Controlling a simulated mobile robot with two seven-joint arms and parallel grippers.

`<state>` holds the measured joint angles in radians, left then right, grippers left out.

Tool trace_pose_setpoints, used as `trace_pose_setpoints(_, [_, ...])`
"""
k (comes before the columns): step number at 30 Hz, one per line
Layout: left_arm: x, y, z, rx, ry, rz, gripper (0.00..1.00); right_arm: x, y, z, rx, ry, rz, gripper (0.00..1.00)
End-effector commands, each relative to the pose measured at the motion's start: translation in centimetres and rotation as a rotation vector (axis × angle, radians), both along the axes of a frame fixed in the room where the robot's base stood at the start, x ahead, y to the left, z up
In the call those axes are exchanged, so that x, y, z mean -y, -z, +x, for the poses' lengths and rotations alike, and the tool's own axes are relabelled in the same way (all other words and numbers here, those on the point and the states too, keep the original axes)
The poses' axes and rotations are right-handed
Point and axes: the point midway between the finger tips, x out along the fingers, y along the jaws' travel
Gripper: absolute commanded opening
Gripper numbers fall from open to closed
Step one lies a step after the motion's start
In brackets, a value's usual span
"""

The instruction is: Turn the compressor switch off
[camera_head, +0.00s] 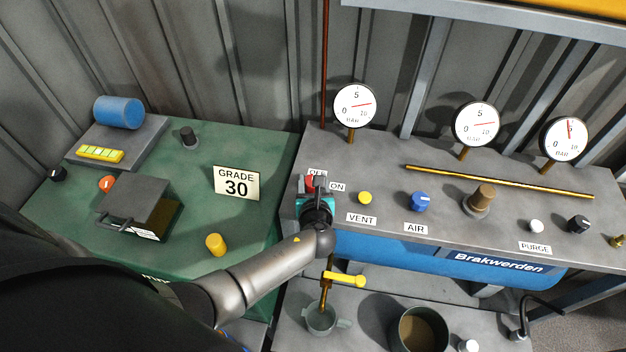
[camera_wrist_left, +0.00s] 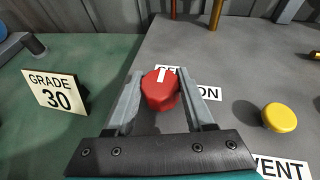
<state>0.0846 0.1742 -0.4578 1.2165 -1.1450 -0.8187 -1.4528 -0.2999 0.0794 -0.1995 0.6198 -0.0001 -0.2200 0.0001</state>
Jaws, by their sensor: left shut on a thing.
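The compressor switch is a red knob (camera_wrist_left: 160,92) with a white pointer mark, on the grey panel. It also shows in the head view (camera_head: 310,183), partly covered by my gripper. In the left wrist view the mark points roughly away from the gripper, toward the partly hidden OFF label (camera_wrist_left: 172,70). The ON label (camera_wrist_left: 208,92) lies to its right. My left gripper (camera_head: 315,193) is shut on the knob, one finger on each side, as the left wrist view (camera_wrist_left: 162,88) shows. My right gripper is in neither view.
A yellow button (camera_head: 365,198) above the VENT label and a blue AIR knob (camera_head: 420,202) lie to the right. Dial gauges (camera_head: 355,106) stand behind. A GRADE 30 sign (camera_head: 237,183) stands on the green table to the left. A yellow-handled tap (camera_head: 345,280) sits below.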

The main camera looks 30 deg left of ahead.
Motion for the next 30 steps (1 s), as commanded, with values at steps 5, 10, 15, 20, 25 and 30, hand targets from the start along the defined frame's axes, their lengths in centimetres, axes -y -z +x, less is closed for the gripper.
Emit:
trace_pose_setpoints(5, [0.02, 0.06, -0.02, -0.001, -0.025, -0.001, 0.00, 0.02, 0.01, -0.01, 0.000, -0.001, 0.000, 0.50])
trace_pose_setpoints(10, [-0.02, 0.05, -0.02, -0.001, -0.031, 0.000, 0.00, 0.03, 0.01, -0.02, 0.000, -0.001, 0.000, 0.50])
trace_pose_setpoints(15, [-0.03, 0.04, -0.01, -0.001, -0.031, 0.000, 0.00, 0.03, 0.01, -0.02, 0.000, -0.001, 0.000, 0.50])
trace_pose_setpoints(20, [-0.04, 0.04, -0.02, 0.000, -0.031, -0.002, 0.64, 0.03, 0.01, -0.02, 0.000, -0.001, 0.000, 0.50])
trace_pose_setpoints(25, [-0.03, 0.04, -0.01, -0.001, -0.030, -0.001, 0.83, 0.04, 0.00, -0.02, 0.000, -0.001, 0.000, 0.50])
trace_pose_setpoints(30, [-0.02, 0.02, 0.00, 0.000, -0.029, 0.000, 0.83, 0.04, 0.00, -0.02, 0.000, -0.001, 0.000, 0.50])
